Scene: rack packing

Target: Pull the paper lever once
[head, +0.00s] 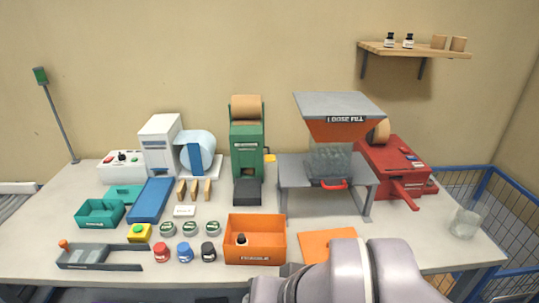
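A green machine (246,150) with a brown paper roll (246,107) on top stands at the back middle of the table. A small yellow handle (269,158) sticks out from its right side; it looks like the paper lever, though I cannot read the label. A dark block (247,192) sits at the machine's front foot. Grey links of my arm show at the bottom right of centre, in front of the table. My gripper's fingers are not visible, and nothing of my arm touches the green machine.
Right of the green machine stand a loose-fill hopper (340,103) on a grey stand and a red machine (393,160) with a long handle. An orange box (255,239) stands in front. Jars, a blue tray (151,200) and a bubble-wrap roll (198,150) crowd the left.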

